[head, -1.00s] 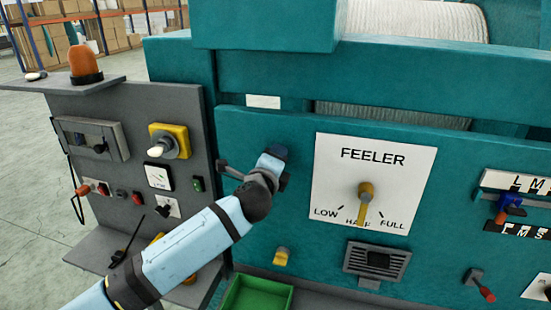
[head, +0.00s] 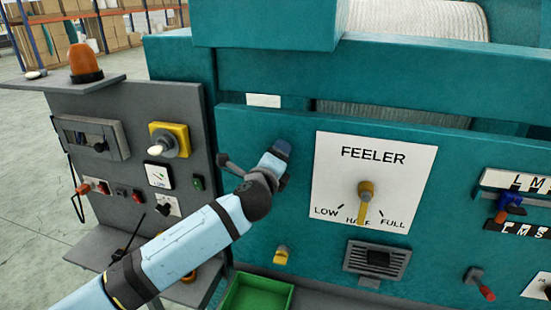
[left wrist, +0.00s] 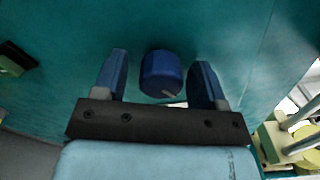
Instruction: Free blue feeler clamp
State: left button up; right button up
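The blue feeler clamp knob (left wrist: 160,73) shows in the left wrist view as a round dark-blue cap on the teal panel. My left gripper (left wrist: 159,80) is open, with one blue finger on each side of the knob and a visible gap to both. In the head view the left gripper (head: 281,150) is at the teal panel, left of the FEELER plate, and the knob cannot be told apart from the fingers there. The white FEELER plate (head: 340,185) carries a yellow pointer (head: 364,203) hanging down near HALF. My right gripper is not in view.
A grey side panel (head: 185,100) with switches and a yellow-based knob (head: 169,140) stands left of my arm. Below are a small yellow knob (head: 281,255), a green tray (head: 258,293) and a grey vent (head: 377,260). A blue-and-red lever (head: 509,205) is at the right.

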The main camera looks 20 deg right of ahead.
pick_arm(q)
jog(key=shift+s+a, duration=0.25)
jog(key=shift+s, duration=0.05)
jog(key=b+v, duration=0.3)
jog(key=v, duration=1)
